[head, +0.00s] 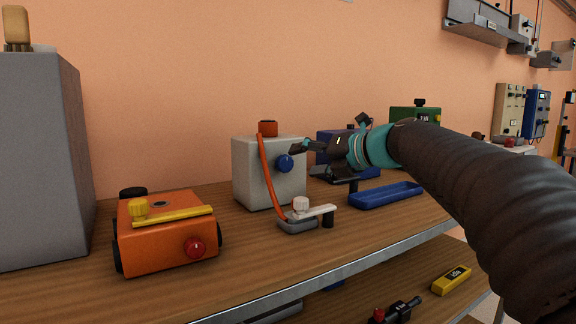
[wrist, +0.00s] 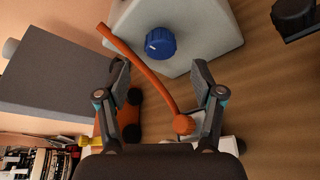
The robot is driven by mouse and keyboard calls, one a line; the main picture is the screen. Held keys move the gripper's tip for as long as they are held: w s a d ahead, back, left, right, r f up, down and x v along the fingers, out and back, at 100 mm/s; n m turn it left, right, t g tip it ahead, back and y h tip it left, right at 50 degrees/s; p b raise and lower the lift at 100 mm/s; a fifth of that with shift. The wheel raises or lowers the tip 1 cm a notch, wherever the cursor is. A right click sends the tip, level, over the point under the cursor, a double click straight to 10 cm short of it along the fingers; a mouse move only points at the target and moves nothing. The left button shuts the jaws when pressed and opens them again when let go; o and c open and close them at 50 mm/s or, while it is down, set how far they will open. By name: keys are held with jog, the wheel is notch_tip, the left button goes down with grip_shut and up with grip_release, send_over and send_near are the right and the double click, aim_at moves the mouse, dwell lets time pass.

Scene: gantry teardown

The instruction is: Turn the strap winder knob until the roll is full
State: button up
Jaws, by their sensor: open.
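The strap winder is a pale grey box (head: 262,180) on the wooden bench, with a blue knob (head: 285,162) on its side. An orange cap or roll (head: 267,128) sits on top, and an orange strap (head: 265,170) hangs from there down the side. My gripper (head: 303,158) is right of the knob, open and empty. In the wrist view the blue knob (wrist: 160,43) lies beyond and between the spread fingertips (wrist: 160,68), apart from them. The strap (wrist: 145,72) crosses between the fingers there. How full the roll is cannot be told.
An orange wheeled device (head: 165,235) with a red knob stands left, beside a tall grey box (head: 40,160). A blue tray (head: 385,195) is to the right. Open bench lies along the front edge.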

aim_at(288, 163)
jog(key=shift+x, duration=3.2)
jog(key=shift+d, duration=0.1)
jog(key=c, duration=1.1)
